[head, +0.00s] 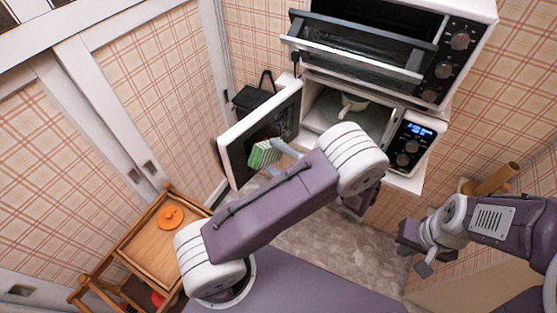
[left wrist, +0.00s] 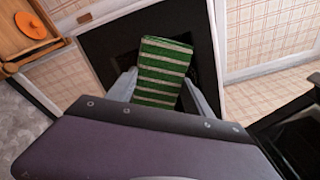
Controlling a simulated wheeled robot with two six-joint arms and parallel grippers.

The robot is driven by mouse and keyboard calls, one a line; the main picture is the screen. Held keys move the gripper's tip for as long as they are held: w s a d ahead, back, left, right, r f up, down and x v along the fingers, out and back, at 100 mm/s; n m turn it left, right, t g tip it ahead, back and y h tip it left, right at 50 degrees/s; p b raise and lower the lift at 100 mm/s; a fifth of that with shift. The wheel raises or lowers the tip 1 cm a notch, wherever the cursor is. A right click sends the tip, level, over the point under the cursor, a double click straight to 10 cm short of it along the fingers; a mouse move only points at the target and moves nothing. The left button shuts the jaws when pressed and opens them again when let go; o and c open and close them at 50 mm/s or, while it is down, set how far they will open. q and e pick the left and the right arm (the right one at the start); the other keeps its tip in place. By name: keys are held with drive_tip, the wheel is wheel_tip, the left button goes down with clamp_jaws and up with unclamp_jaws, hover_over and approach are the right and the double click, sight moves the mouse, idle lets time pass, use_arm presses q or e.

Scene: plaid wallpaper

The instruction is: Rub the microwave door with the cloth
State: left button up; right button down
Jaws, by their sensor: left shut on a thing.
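The microwave (head: 417,137) stands on a shelf with its door (head: 233,152) swung open to the left. The door has a white frame and a dark inner panel, which also shows in the left wrist view (left wrist: 103,45). My left gripper (head: 270,155) is shut on the green-and-white striped cloth (head: 261,153). The cloth is in front of the door's inner panel; I cannot tell whether it touches. In the left wrist view the cloth (left wrist: 163,75) sits between both fingers. My right gripper (head: 415,255) is empty at the lower right, its fingers apart.
A toaster oven (head: 460,65) with its door lowered stands above the microwave. A pale dish (head: 350,103) is inside the microwave. A wooden cart (head: 145,250) with an orange lid (head: 171,216) stands at the lower left. A dark bag (head: 253,97) is behind the door.

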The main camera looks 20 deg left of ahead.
use_arm(q)
drive_tip(key=shift+x, duration=1.4)
idle(0.5)
drive_tip(key=shift+w, duration=0.15)
drive_tip(key=shift+w+d+b, duration=0.2)
drive_tip(key=shift+w+d, duration=0.1)
drive_tip(key=shift+w, duration=0.65)
drive_tip(key=shift+w+d+b, duration=0.2)
drive_tip(key=shift+w+d, duration=0.1)
drive_tip(key=shift+w, duration=0.65)
drive_tip(key=shift+s+a+p, duration=0.15)
drive_tip(key=shift+s+a, duration=0.1)
drive_tip(key=shift+s, duration=0.75)
drive_tip(key=shift+s+a+p, duration=0.15)
drive_tip(key=shift+s+a, duration=0.1)
drive_tip(key=shift+s, duration=0.8)
drive_tip(key=shift+w, duration=0.1)
drive_tip(key=shift+d, duration=0.2)
drive_tip(key=shift+s+v, duration=0.1)
drive_tip(key=shift+v, duration=1.3)
drive_tip(key=shift+s+v, duration=0.15)
drive_tip(key=shift+v, duration=1.3)
drive_tip(key=shift+b, duration=0.3)
